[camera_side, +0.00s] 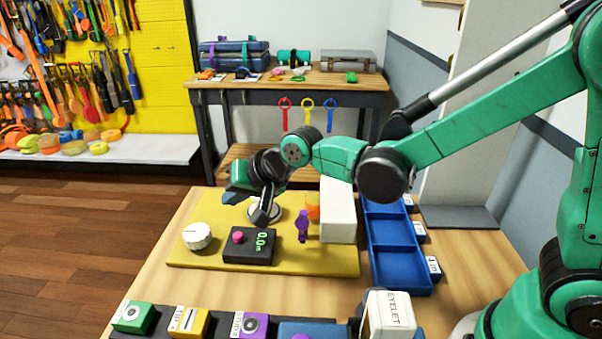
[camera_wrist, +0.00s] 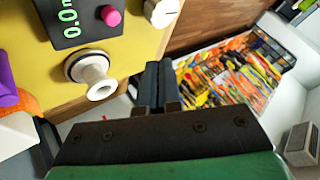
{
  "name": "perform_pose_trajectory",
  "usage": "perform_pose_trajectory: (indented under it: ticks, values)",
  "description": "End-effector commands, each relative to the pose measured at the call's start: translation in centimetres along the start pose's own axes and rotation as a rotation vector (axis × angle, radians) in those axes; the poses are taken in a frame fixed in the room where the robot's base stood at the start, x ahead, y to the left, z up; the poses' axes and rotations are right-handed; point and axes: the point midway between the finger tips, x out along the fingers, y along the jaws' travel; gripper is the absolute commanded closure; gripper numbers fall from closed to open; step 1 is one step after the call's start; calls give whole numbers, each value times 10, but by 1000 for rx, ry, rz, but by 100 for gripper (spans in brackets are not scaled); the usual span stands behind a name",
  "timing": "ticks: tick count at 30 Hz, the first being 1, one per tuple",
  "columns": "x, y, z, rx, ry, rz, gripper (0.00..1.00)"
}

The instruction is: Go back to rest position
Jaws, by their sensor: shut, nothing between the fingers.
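My gripper shows in the wrist view (camera_wrist: 157,84) with its dark fingers together and nothing between them. In the side view it is at the end of the green arm, over the back of the yellow board (camera_side: 300,262), and my wrist partly hides it. A white round fitting (camera_wrist: 90,70) on the board is beside the fingers in the wrist view; it also shows below my wrist in the side view (camera_side: 264,214). I cannot tell the exact gap between them.
A black box with a green display and pink button (camera_side: 250,246), a white dial (camera_side: 197,236), a purple piece (camera_side: 302,227) and a white block (camera_side: 338,212) are around the board. A blue tray (camera_side: 398,238) lies right. Labelled boxes line the front. A workbench (camera_side: 290,82) stands behind.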

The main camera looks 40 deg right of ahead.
Motion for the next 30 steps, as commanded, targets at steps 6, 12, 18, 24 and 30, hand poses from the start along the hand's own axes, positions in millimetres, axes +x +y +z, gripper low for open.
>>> perform_pose_trajectory:
  ticks: [6,12,18,24,30]
  values:
    - [0,0,0,0,0,0,100]
    - [-18,10,-5,-46,4,28,100]
    - [-75,49,-9,-210,0,127,100]
    - [-122,92,6,-383,-34,225,100]
    - [-142,116,22,-484,-66,279,100]
